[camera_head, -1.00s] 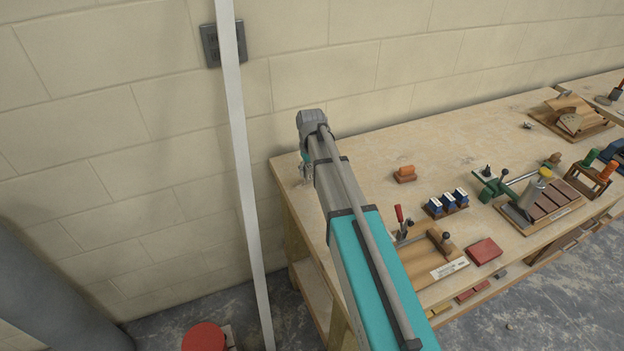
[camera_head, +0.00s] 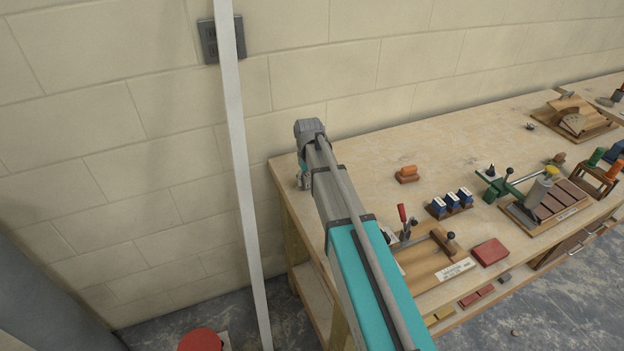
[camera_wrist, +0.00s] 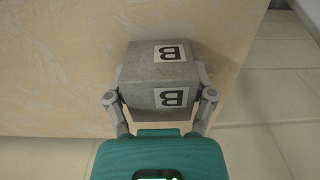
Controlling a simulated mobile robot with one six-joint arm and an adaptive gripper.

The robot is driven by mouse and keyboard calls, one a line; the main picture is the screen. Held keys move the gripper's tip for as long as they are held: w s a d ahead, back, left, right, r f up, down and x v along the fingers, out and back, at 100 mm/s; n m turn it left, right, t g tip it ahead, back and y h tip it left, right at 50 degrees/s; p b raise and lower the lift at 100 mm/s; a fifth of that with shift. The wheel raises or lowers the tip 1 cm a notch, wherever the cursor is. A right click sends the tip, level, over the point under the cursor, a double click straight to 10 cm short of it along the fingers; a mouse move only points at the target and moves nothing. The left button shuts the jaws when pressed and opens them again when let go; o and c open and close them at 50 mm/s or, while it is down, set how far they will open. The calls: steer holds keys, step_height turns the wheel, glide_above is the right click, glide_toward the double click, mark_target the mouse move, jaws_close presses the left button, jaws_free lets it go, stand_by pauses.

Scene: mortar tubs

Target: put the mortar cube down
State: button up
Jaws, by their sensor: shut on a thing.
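The mortar cube (camera_wrist: 150,74) is a grey block with white labels marked B on two faces. It shows in the wrist view, with my gripper (camera_wrist: 160,92) shut on it, one finger on each side. Behind it lies the pale top of the workbench (camera_wrist: 60,60), near the bench's edge. I cannot tell whether the cube touches the bench.
On the bench stand an orange block (camera_head: 406,174), a rack of blue-and-white pieces (camera_head: 450,203), a red block (camera_head: 490,252) and a green lever tool (camera_head: 496,184). A white post (camera_head: 240,170) stands left of the bench. The bench's back left is clear.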

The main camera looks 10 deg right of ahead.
steer(key=o, duration=1.3)
steer(key=shift+f, duration=0.1)
steer(key=shift+c, duration=0.2)
steer(key=shift+r, duration=0.2)
step_height(320, 180, up, 12)
steer(key=p, duration=1.2)
steer(key=shift+s, duration=0.1)
steer(key=s+m, duration=0.2)
steer(key=s, duration=2)
steer(key=shift+s+d, duration=0.15)
steer(key=shift+d, duration=0.3)
